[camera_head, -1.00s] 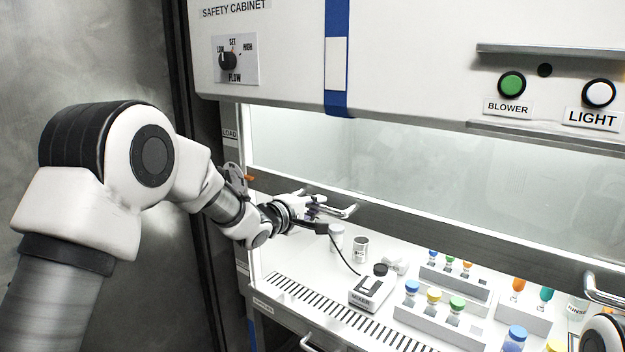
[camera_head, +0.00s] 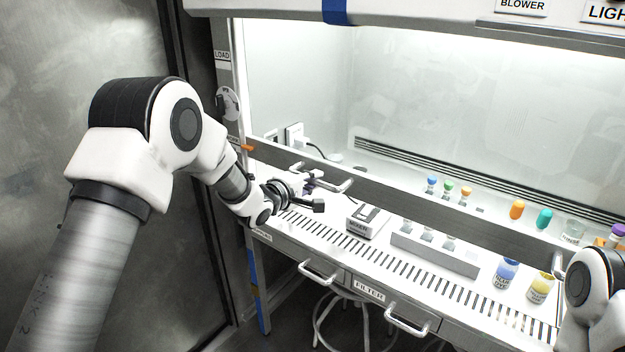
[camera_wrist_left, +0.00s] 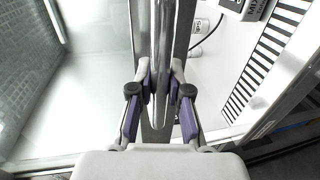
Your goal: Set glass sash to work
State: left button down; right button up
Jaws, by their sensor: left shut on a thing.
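The glass sash (camera_head: 430,220) of the safety cabinet has a grey bottom rail that slopes down to the right in the head view. My left gripper (camera_head: 310,184) is shut on the rail's left handle (camera_head: 342,188). In the left wrist view, my left gripper's purple-padded fingers (camera_wrist_left: 161,88) stand on both sides of the handle bar (camera_wrist_left: 161,50). An orange marker (camera_head: 245,147) sits at the sash's left end, below the LOAD label (camera_head: 221,55) on the side post. A lower post label (camera_head: 262,236) is too small to read. My right arm shows at the right edge, its gripper hidden.
Behind and below the sash, the worktop holds a mixer (camera_head: 362,222), a vial rack (camera_head: 432,252) and jars (camera_head: 507,272). A slotted grille runs along the front edge. Drawers with handles (camera_head: 318,274) and a stool (camera_head: 350,318) are below.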

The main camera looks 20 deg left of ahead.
pick_arm(q)
jog(key=c, duration=1.1)
grip_release()
jog(key=shift+d, duration=0.1)
jog(key=shift+r, duration=0.1)
jog(key=v, duration=1.2)
